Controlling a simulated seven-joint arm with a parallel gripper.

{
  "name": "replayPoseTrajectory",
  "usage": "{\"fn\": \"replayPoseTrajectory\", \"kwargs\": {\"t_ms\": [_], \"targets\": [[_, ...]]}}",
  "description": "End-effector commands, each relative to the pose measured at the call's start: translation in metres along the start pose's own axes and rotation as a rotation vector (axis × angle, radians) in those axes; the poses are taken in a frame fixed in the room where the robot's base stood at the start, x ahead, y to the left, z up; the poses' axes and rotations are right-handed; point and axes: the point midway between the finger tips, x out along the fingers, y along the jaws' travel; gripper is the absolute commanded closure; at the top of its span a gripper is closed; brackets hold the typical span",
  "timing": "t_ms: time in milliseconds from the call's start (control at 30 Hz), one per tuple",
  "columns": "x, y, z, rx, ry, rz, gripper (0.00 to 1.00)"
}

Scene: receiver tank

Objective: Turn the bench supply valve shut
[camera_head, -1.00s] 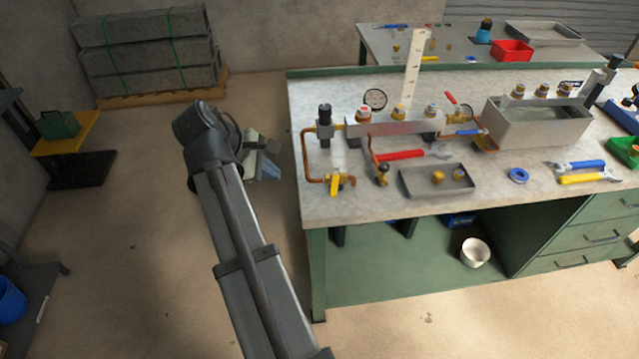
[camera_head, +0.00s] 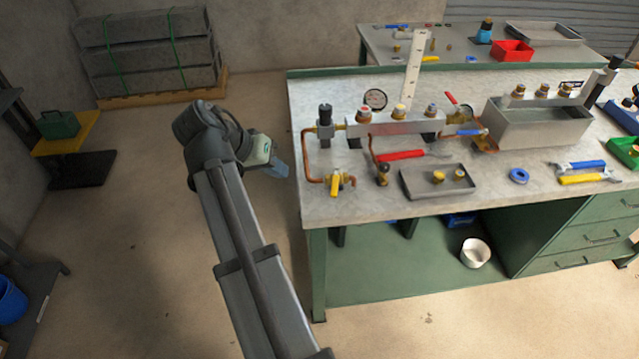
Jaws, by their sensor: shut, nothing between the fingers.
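The metal manifold or tank (camera_head: 395,124) stands on the workbench with copper pipes at its left end. A small brass valve with a yellow handle (camera_head: 336,186) sits on the lower copper pipe near the bench's front left corner. A brass valve with a red lever (camera_head: 453,99) is at the right end, with a blue handle (camera_head: 468,132) just below it. No label shows which is the supply valve. My gripper (camera_head: 278,168) is shut and empty, left of the bench edge and apart from the valves. Its fingertips are small and partly hard to make out.
A gauge (camera_head: 375,98), an upright white scale (camera_head: 414,70) and a red bar (camera_head: 400,155) crowd the manifold. The floor left of the bench is open.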

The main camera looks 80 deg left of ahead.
Motion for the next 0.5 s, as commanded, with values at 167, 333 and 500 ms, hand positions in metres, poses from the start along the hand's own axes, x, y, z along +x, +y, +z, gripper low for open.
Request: {"fn": "replayPoseTrajectory", "kwargs": {"t_ms": [167, 333, 500], "targets": [[0.006, 0.0, 0.0, 0.042, -0.001, 0.001, 1.0], [0.026, 0.001, 0.001, 0.042, -0.002, 0.001, 1.0], [0.056, 0.001, 0.001, 0.041, -0.002, 0.001, 1.0]]}}
